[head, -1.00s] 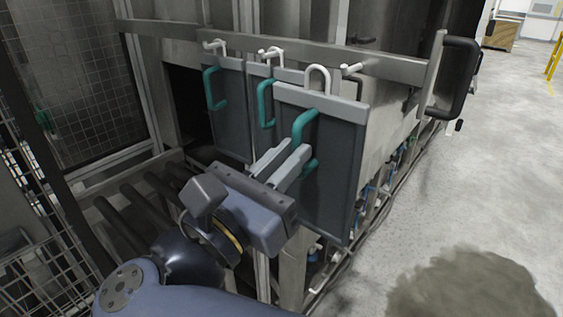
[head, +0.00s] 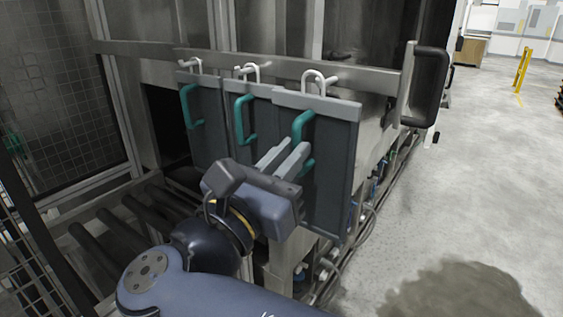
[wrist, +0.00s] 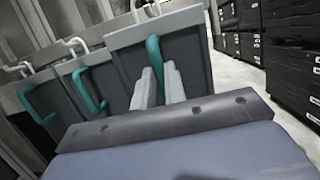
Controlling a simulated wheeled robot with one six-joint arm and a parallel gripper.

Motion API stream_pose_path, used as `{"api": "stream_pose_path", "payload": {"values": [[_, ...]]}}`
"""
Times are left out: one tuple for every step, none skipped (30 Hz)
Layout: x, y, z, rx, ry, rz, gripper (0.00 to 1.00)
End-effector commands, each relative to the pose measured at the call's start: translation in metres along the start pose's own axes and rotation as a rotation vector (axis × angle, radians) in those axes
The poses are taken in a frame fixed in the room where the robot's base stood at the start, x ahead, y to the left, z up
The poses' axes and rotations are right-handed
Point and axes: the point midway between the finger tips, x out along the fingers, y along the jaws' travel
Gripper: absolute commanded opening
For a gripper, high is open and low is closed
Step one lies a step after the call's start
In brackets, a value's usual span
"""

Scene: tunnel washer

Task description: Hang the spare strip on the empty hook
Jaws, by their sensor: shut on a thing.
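The spare strip (head: 327,185) is a dark grey panel with a pale top bar, a white loop (head: 316,78) on top and a teal handle (head: 303,124). My gripper (head: 292,150) is shut on that handle and holds the strip upright in front of the rail (head: 360,78). The strip also shows in the wrist view (wrist: 193,52), with my fingertips (wrist: 159,75) at its handle. The white loop is at the right-hand hook (head: 331,80), which shows just beside it. I cannot tell whether the loop is over the hook or only in front of it.
Two similar strips hang to the left, one in the middle (head: 262,110) and one at the far left (head: 207,110), close beside the held one. A black handle (head: 430,85) is at the rail's right end. Rollers (head: 120,230) lie lower left. Open floor (head: 480,180) is right.

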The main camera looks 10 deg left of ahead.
Motion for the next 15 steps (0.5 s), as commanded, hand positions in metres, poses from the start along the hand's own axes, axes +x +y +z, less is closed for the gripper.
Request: {"api": "stream_pose_path", "payload": {"values": [[0.003,-0.001,-0.001,0.001,-0.001,-0.003,0.00],[0.004,-0.001,-0.002,0.001,-0.001,-0.003,0.00],[0.006,-0.001,-0.002,0.001,-0.001,-0.003,0.00],[0.008,-0.001,-0.002,0.001,-0.001,-0.003,0.00],[0.009,-0.001,-0.003,0.002,-0.001,-0.002,0.00],[0.011,-0.001,-0.003,0.002,-0.001,-0.002,0.00],[0.012,-0.001,-0.003,0.002,-0.001,-0.003,0.00],[0.014,-0.001,-0.004,0.002,-0.002,-0.003,0.00],[0.016,-0.001,-0.004,0.002,-0.002,-0.003,0.00],[0.018,-0.001,-0.005,0.002,-0.002,-0.002,0.00],[0.019,-0.001,-0.005,0.002,-0.002,-0.002,0.00],[0.021,-0.001,-0.005,0.002,-0.002,-0.002,0.00],[0.022,-0.001,-0.006,0.002,-0.002,-0.003,0.00],[0.024,-0.001,-0.006,0.002,-0.002,-0.003,0.00],[0.026,-0.001,-0.007,0.002,-0.002,-0.003,0.00]]}}
